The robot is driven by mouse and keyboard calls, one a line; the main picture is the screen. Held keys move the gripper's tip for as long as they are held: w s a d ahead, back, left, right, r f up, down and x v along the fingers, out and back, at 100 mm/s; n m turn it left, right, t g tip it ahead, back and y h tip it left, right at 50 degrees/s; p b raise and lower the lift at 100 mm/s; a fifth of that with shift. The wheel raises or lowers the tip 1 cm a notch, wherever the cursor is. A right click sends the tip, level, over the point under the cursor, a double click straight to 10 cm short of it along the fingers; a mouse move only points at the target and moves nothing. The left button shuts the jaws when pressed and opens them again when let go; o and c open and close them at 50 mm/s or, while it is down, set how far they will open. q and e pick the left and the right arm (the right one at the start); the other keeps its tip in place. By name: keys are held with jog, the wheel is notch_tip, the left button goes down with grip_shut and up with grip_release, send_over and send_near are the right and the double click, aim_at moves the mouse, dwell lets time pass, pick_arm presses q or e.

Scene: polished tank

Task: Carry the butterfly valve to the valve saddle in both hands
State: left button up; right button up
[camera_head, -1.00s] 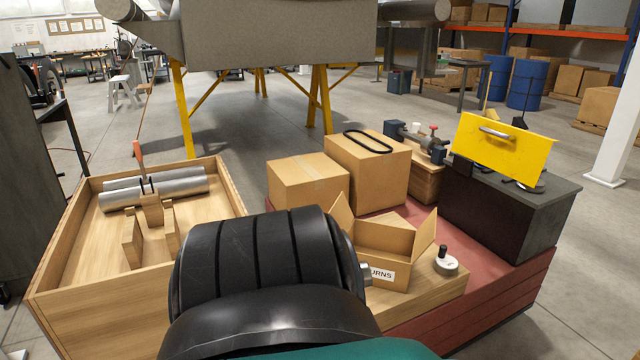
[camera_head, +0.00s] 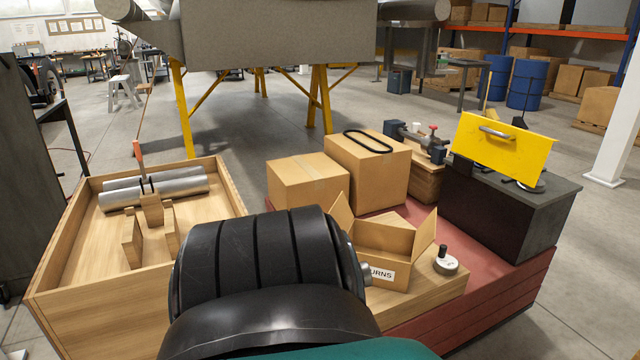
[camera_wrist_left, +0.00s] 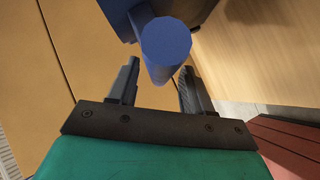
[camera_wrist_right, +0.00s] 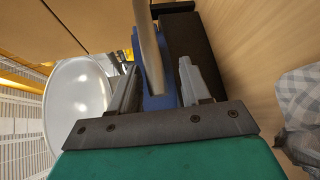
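In the left wrist view, a blue cylindrical part (camera_wrist_left: 166,48), apparently of the butterfly valve, lies between the finger tips of my left gripper (camera_wrist_left: 155,85). Gaps show beside it, so the fingers look open around it. In the right wrist view, a blue part (camera_wrist_right: 156,85) with a pale bar (camera_wrist_right: 147,45) lies between the spread fingers of my right gripper (camera_wrist_right: 158,80); contact is not clear. The head view shows neither gripper; my dark arm link covers the middle front. Notched wooden uprights (camera_head: 131,243) in the left wooden tray may be the valve saddle.
Steel rollers (camera_head: 160,193) lie in the wooden tray (camera_head: 75,310). Cardboard boxes (camera_head: 309,183), an open carton (camera_head: 385,245), a dark cabinet (camera_head: 510,215) and a yellow panel (camera_head: 505,147) crowd the red platform (camera_head: 480,275).

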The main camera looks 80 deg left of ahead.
pick_arm(q)
jog(key=shift+o, duration=0.9)
pick_arm(e)
jog(key=shift+o, duration=0.9)
jog(key=shift+d, duration=0.1)
pick_arm(q)
jog(key=o, duration=0.6)
jog(key=shift+c, duration=0.2)
jog(key=shift+s+f, duration=0.2)
jog(key=shift+f, duration=0.35)
pick_arm(e)
jog(key=shift+o, duration=0.8)
jog(key=shift+s+f, duration=0.15)
jog(key=shift+f, duration=0.35)
pick_arm(q)
jog(key=shift+w+r, duration=0.1)
jog(key=shift+r, duration=0.15)
pick_arm(e)
jog(key=o, duration=0.4)
jog(key=shift+r, duration=0.15)
pick_arm(q)
jog(key=shift+a, duration=0.1)
jog(key=shift+r, duration=0.15)
pick_arm(e)
jog(key=shift+d+r, duration=0.1)
pick_arm(q)
jog(key=shift+o, duration=0.3)
pick_arm(e)
jog(key=shift+r, duration=0.1)
